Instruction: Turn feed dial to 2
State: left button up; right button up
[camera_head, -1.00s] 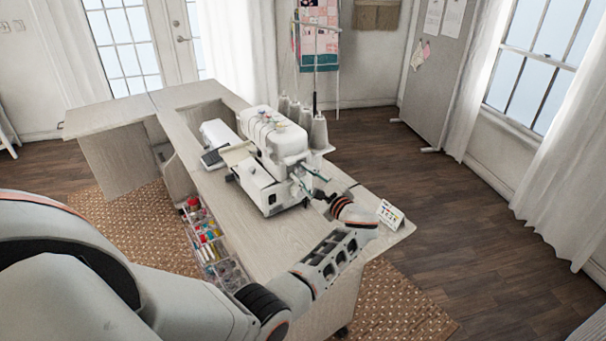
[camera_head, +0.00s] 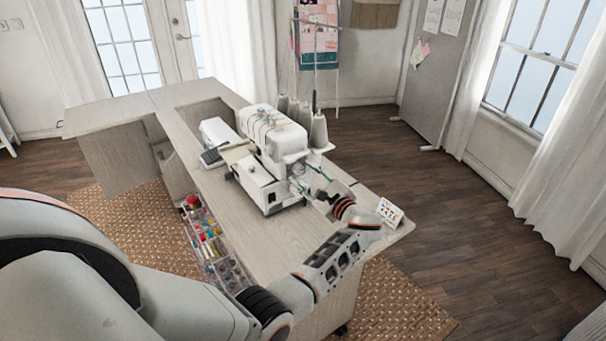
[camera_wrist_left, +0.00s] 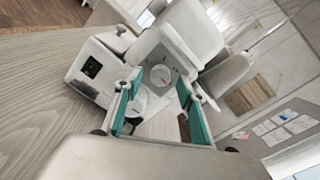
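The white serger sewing machine (camera_head: 268,150) stands on the cabinet top. My left gripper (camera_head: 297,178) is at its right-hand end. In the left wrist view, a round pale dial (camera_wrist_left: 161,76) with a small red mark on its face sits on the machine's end, between and beyond the teal fingertips of my left gripper (camera_wrist_left: 160,84). A second round white dial (camera_wrist_left: 137,106) shows lower, partly hidden by the left finger. The fingers are apart with nothing held between them. I cannot read any number on the dials. My right gripper is not in view.
Thread cones (camera_head: 319,131) stand behind the machine. A small card with coloured marks (camera_head: 390,212) stands near the cabinet's right end, close to my left wrist. A clear organizer of sewing supplies (camera_head: 212,245) is at the cabinet's front side. The cabinet top (camera_head: 262,240) is bare in front.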

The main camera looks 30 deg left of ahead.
pick_arm(q)
jog(key=v, duration=0.6)
jog(key=shift+d, duration=0.15)
jog(key=shift+s, duration=0.1)
